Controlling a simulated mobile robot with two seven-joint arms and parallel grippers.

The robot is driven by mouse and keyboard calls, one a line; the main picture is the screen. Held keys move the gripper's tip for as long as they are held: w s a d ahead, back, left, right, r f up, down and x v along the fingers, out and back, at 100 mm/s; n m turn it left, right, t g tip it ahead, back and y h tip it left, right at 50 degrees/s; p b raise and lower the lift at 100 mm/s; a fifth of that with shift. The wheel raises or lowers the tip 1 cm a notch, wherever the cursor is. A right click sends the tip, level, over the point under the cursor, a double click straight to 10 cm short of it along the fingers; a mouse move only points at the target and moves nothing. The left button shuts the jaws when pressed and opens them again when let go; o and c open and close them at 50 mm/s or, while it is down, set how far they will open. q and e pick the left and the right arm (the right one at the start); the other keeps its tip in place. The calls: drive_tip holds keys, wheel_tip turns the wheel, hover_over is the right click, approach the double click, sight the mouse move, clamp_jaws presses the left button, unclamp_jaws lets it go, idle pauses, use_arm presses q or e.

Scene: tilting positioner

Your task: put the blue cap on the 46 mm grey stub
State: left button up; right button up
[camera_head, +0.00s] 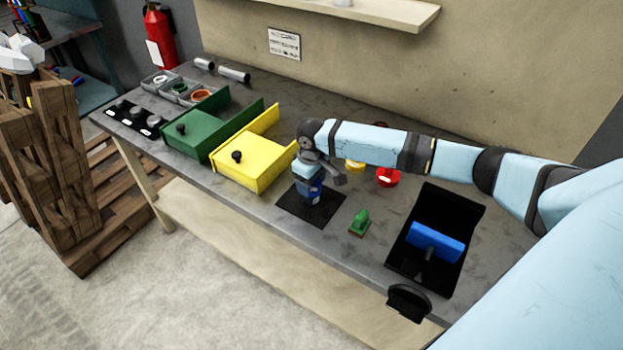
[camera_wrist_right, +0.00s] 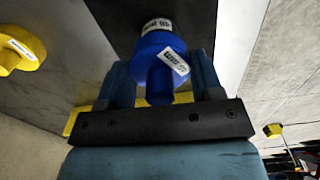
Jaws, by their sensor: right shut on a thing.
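My right gripper (camera_head: 308,185) is above the black mat (camera_head: 293,207) near the table's front edge. In the right wrist view, my right gripper (camera_wrist_right: 160,92) is shut on the blue cap (camera_wrist_right: 152,45), which has a round head, a white label and a narrower grip part between the fingers. The labelled top of the grey stub (camera_wrist_right: 157,24) shows just beyond the cap in the wrist view. The cap hides part of it, and I cannot tell whether they touch. My left gripper is not in view.
A yellow box (camera_head: 240,170) and a green box (camera_head: 195,138) stand left of the mat. A green piece (camera_head: 359,223) and a black tray with a blue bar (camera_head: 435,242) lie to the right. A red piece (camera_head: 388,177) sits behind, near my right arm.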

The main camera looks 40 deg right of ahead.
drive_tip(key=shift+f, duration=0.2)
drive_tip(key=o, duration=1)
